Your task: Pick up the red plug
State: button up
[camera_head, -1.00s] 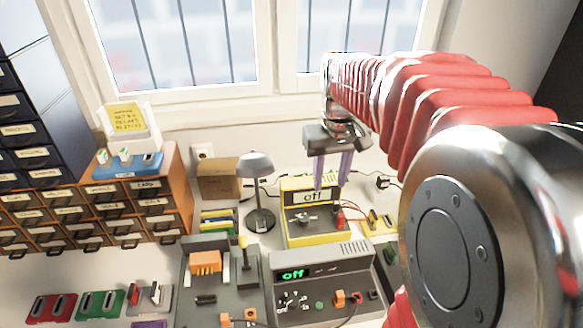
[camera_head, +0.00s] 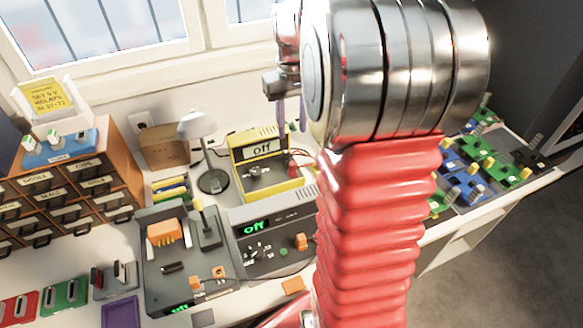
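My gripper (camera_head: 291,115) has two purple fingers pointing down. They stand apart with nothing visible between them, above and behind the right part of the yellow meter (camera_head: 270,192), whose screen reads "off". A small red plug or socket with a red lead (camera_head: 293,167) shows at the meter's right end, below the fingers and apart from them. It is small and partly hidden by my arm, so I cannot tell its exact shape.
A grey device (camera_head: 262,228) with an orange plug stands in front of the yellow meter. A lamp (camera_head: 196,126) and a cardboard box (camera_head: 164,146) stand left. Drawers (camera_head: 75,190) fill the far left. Coloured modules (camera_head: 466,187) crowd the right bench. My arm hides the middle.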

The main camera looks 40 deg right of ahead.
send_over(292, 163)
notch_tip(292, 163, down, 7)
jog(key=shift+w+d+f, duration=0.1)
jog(key=shift+w+d, duration=0.05)
jog(key=shift+f, duration=2.55)
jog(key=shift+c, duration=0.6)
grip_shut()
